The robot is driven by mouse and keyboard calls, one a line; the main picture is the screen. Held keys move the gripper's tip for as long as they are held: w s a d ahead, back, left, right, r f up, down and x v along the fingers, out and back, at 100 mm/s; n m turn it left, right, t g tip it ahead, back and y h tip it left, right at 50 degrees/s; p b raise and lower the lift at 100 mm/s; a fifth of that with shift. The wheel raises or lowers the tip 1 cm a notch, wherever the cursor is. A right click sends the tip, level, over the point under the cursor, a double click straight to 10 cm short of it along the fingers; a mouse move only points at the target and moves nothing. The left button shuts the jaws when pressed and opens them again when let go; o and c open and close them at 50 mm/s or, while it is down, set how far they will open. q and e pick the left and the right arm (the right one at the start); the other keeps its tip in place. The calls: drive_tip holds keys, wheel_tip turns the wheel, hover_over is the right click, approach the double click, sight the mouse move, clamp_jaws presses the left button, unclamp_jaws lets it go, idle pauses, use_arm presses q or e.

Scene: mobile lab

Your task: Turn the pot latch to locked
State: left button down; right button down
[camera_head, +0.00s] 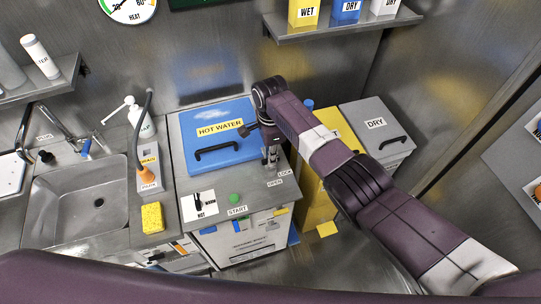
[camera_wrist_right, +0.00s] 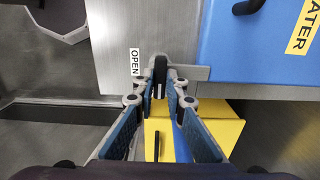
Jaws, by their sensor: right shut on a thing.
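The pot has a blue lid (camera_head: 205,128) marked HOT WATER with a black handle; the lid looks closed, and part of it shows in the wrist view (camera_wrist_right: 240,50). My right gripper (camera_head: 271,160) points down at the pot's front right corner, by the OPEN label (camera_head: 275,183) and the LOCK label (camera_head: 285,173). In the wrist view the right fingertips (camera_wrist_right: 160,85) are closed on the dark latch (camera_wrist_right: 160,65), right beside the OPEN label (camera_wrist_right: 134,62). The fingers hide part of the latch, so its exact angle is unclear. My left gripper is out of view.
A green START button (camera_head: 235,198) and a HOT/WARM switch (camera_head: 199,206) sit on the counter front. A yellow bin (camera_head: 315,195) and grey DRY bin (camera_head: 378,130) stand right. A shelf (camera_head: 340,28) hangs above.

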drive_tip(key=c, duration=2)
unclamp_jaws()
drive_tip(key=shift+o, duration=0.2)
drive_tip(key=shift+r, duration=0.1)
wheel_tip(320, 180, up, 12)
